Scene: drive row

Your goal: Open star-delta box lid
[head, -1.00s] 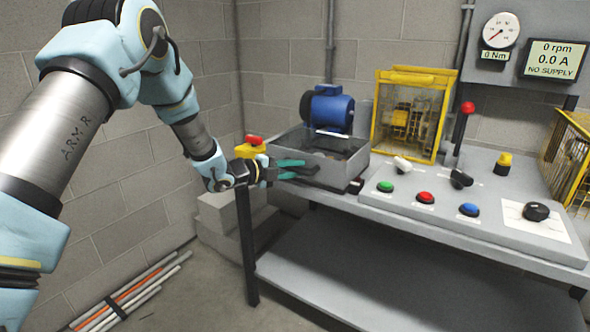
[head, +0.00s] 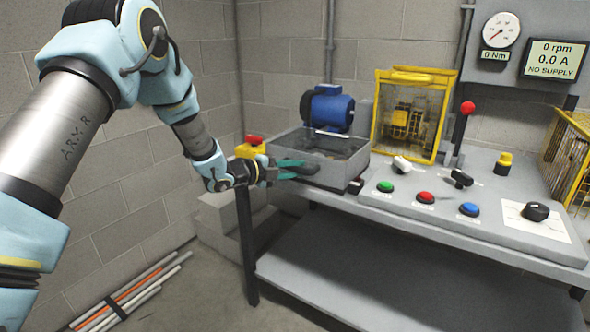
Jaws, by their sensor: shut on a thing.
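The star-delta box (head: 336,173) seems to be the grey, low-walled box at the left end of the bench; no label on it is readable. Its top shows a brownish-grey area inside the rim, and I cannot tell how its lid sits. My gripper (head: 301,168), with teal fingers, is at the box's front left side. It is shut on a small dark part there, perhaps a handle. The fingers partly hide that part and the wall behind it.
A blue motor (head: 328,108) stands behind the box. A yellow-framed cage (head: 412,115) stands to the right. The sloped panel (head: 480,215) carries coloured buttons and knobs. Conduits (head: 135,290) lie on the floor.

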